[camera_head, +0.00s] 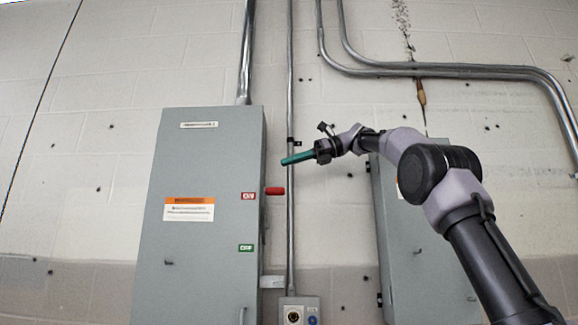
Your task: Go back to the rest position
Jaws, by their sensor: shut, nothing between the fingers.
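My gripper (298,158) is at the end of my arm, which reaches in from the lower right. Its green fingers are together and empty, pointing left. They are in the air in front of the wall, above and right of the red lever handle (275,191). The handle sticks out from the right side of the grey electrical cabinet (190,265), level with the red ON label (248,196). The gripper and handle appear apart. A green OFF label (246,247) is lower on the cabinet door.
A second grey cabinet (405,262) stands at right, partly hidden behind my arm. A vertical conduit (291,90) runs between the cabinets to a small box (299,312) at the bottom. Bent pipes (450,70) cross the upper right wall.

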